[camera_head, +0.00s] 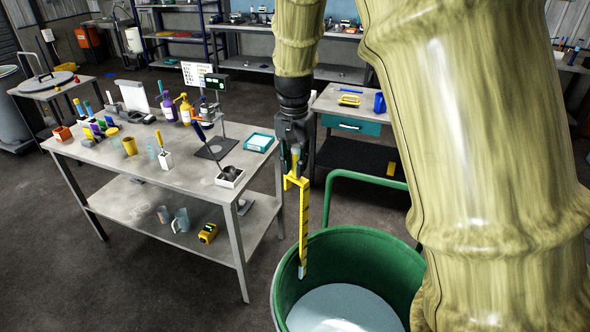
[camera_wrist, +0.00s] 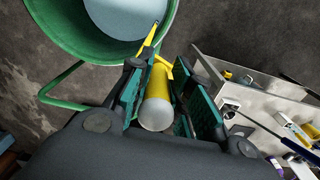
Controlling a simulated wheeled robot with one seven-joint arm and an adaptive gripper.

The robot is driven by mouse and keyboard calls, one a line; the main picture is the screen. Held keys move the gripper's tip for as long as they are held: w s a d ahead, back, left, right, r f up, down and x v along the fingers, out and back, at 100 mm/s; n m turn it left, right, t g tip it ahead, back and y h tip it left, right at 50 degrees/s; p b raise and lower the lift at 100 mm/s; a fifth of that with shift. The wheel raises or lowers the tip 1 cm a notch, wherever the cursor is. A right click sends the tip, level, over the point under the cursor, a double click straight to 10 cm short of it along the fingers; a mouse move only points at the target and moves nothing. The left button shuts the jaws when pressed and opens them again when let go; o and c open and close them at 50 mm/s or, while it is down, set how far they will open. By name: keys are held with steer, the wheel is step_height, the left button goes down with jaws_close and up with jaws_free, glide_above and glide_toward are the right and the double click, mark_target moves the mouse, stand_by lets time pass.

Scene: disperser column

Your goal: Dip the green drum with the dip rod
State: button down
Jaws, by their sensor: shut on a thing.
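The green drum (camera_head: 374,250) stands open on the floor at the lower middle of the head view, with pale grey-blue liquid (camera_head: 345,310) inside. In the wrist view the drum (camera_wrist: 75,40) is at the upper left. My gripper (camera_head: 294,165) is shut on the yellow dip rod (camera_head: 305,220), which hangs nearly upright with dark marks along it. The rod's light lower tip is in front of the drum's inner left wall, seemingly above the liquid; its exact depth is unclear. The rod's round grip (camera_wrist: 157,105) shows between the fingers in the wrist view.
A metal workbench (camera_head: 100,152) with bottles, tools and a white square holder stands left of the drum. A green pipe handle (camera_head: 365,178) rises behind the drum. A cart with a teal drawer (camera_head: 350,125) stands behind. Grey floor is open at lower left.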

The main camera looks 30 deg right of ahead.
step_height(320, 180, up, 19)
steer(key=p, duration=0.6)
stand_by(0.5)
steer(key=shift+r, duration=0.1)
stand_by(1.3)
